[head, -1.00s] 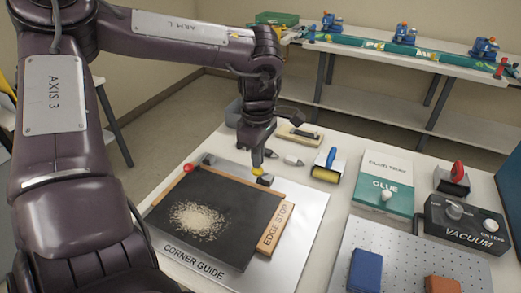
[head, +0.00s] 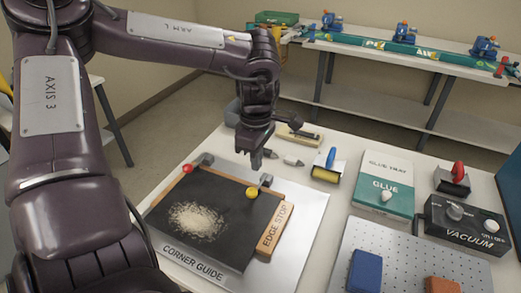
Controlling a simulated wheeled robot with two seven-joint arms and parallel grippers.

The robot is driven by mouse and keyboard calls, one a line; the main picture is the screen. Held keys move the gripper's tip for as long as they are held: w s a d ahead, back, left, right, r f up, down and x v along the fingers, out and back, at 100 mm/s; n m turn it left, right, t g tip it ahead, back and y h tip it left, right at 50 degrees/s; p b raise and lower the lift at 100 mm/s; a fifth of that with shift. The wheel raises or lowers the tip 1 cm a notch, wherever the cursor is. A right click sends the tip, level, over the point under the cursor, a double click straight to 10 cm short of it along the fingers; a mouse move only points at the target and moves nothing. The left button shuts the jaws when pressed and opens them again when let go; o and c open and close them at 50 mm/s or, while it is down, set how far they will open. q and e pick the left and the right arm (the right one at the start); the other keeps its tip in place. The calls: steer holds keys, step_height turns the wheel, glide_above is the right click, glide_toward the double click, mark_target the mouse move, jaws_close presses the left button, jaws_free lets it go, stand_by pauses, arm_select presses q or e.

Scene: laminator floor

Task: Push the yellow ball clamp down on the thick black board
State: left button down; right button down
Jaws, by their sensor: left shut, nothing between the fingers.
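The thick black board (head: 222,240) lies on the corner guide plate with a pale patch of grains (head: 197,220) on it. The yellow ball clamp (head: 252,193) is at the board's back right; its ball is low over the board, and its grey bracket stands just behind. I cannot tell whether the ball presses the board. A red ball clamp (head: 187,169) is at the back left corner. My left gripper (head: 256,163) points down, shut and empty, above and behind the yellow ball, apart from it. My right gripper is not in view.
The wooden edge stop (head: 274,230) borders the board's right side. Behind are a roller (head: 327,168) and small tools. To the right are a glue box (head: 384,185), a vacuum unit (head: 465,222) and a perforated plate (head: 410,258) with blue and orange blocks.

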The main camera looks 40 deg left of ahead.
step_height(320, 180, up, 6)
steer(key=p, duration=0.5)
steer(key=shift+p, duration=0.3)
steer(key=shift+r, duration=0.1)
stand_by(0.3)
